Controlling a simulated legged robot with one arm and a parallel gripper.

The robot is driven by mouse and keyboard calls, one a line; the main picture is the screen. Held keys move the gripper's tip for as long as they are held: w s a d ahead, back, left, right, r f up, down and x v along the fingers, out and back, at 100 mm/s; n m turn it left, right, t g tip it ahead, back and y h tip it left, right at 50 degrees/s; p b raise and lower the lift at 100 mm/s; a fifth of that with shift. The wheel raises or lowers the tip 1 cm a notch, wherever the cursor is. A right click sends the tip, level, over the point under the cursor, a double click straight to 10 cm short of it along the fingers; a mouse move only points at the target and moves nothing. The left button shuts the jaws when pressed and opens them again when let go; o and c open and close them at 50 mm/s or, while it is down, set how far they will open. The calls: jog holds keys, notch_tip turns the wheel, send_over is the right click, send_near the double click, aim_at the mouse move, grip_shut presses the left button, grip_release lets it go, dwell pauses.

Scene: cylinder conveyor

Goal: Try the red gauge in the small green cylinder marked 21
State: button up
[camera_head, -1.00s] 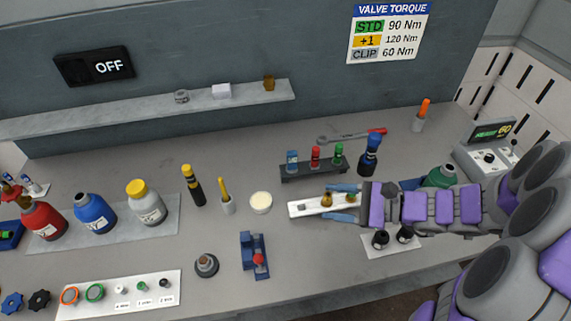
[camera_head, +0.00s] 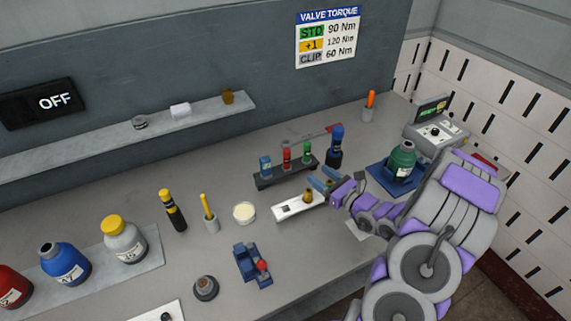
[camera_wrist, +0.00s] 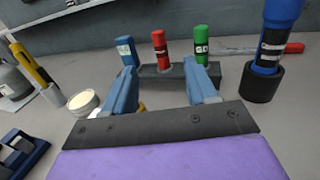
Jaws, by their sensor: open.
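The red gauge (camera_head: 286,157) stands upright in the middle of a dark rack (camera_head: 268,182), between a blue gauge (camera_head: 265,165) and a green gauge (camera_head: 307,151). In the wrist view the red gauge (camera_wrist: 160,50) shows ahead, between my fingers in the picture but beyond them. My gripper (camera_head: 322,181) is open and empty, in front of the rack; its fingers (camera_wrist: 163,85) point toward it. A green cylinder (camera_head: 402,161) with a dark neck stands on a blue tray (camera_head: 383,180) at the right, beside my arm. Its marking is too small to read.
A white plate (camera_head: 283,211) with a brass piece lies below my gripper. A dark blue tool (camera_head: 336,145) stands right of the rack, and a wrench lies behind. A cream-topped pot (camera_head: 244,212) and blue fixture (camera_head: 248,265) stand left. The table between them is clear.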

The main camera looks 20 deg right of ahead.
jog(key=b, duration=0.1)
send_near(289, 155)
jog(key=a+x, duration=0.1)
jog(key=x, duration=0.5)
jog(key=b+x, duration=0.1)
jog(key=x, duration=0.2)
jog(key=shift+w+d+r+b, duration=0.1)
jog(key=shift+w+d+b, duration=0.2)
jog(key=shift+w, duration=0.15)
jog(key=shift+d, duration=0.45)
jog(key=shift+c, duration=1.4)
jog(key=shift+a, duration=0.3)
jog(key=c, duration=0.6)
jog(key=shift+d, duration=0.1)
grip_shut()
